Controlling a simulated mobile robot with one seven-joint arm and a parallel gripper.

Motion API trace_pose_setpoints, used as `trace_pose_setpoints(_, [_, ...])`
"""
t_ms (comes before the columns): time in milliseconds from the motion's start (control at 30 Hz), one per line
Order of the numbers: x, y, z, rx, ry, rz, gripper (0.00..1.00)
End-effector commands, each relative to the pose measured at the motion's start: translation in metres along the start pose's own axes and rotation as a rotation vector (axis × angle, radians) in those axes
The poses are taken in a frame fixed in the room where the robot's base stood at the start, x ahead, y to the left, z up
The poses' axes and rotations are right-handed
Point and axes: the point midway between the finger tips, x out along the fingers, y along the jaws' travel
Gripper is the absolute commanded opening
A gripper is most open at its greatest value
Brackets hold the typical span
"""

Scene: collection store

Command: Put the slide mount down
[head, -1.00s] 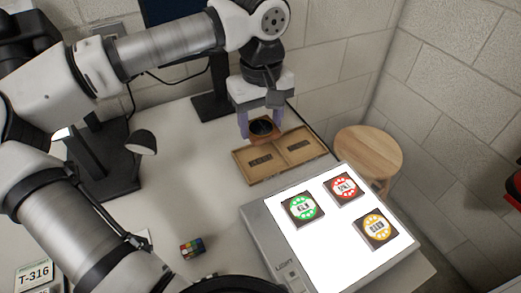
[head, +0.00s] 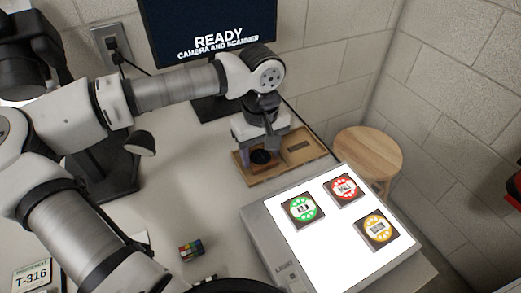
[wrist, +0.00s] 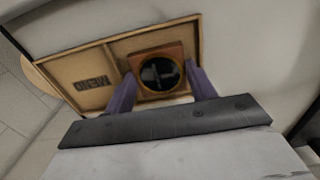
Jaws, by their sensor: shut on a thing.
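The slide mount is a square orange-brown frame (wrist: 147,52) with a dark round window. In the head view the mount (head: 262,157) is partly hidden by my gripper. My gripper (head: 262,160) points down at the left compartment of the wooden tray (head: 304,163), shut on the mount. In the wrist view, the purple fingers of my gripper (wrist: 161,90) stand on either side of the mount. There the mount lies within the outline of the tray's right-hand compartment. I cannot tell whether it touches the tray floor. The other compartment is empty and bears a dark label.
A lit light box (head: 330,265) with green, red and yellow round-faced slides stands in front of the tray. A small colourful cube (head: 190,250) lies on the table. A monitor (head: 207,35) stands behind, and a round wooden stool (head: 368,152) is at the right.

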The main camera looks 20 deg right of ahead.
Motion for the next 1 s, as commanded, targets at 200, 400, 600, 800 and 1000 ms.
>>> trace_pose_setpoints(200, [0.002, 0.000, 0.000, 0.000, 0.000, 0.000, 0.65])
trace_pose_setpoints(400, [0.001, 0.000, 0.000, 0.000, 0.000, 0.000, 0.65])
trace_pose_setpoints(600, [-0.017, 0.000, -0.001, 0.000, 0.003, 0.001, 0.65])
trace_pose_setpoints(800, [-0.061, 0.001, -0.001, -0.001, 0.004, 0.002, 0.65])
trace_pose_setpoints(1000, [-0.100, 0.000, 0.000, 0.000, 0.002, 0.000, 0.65])
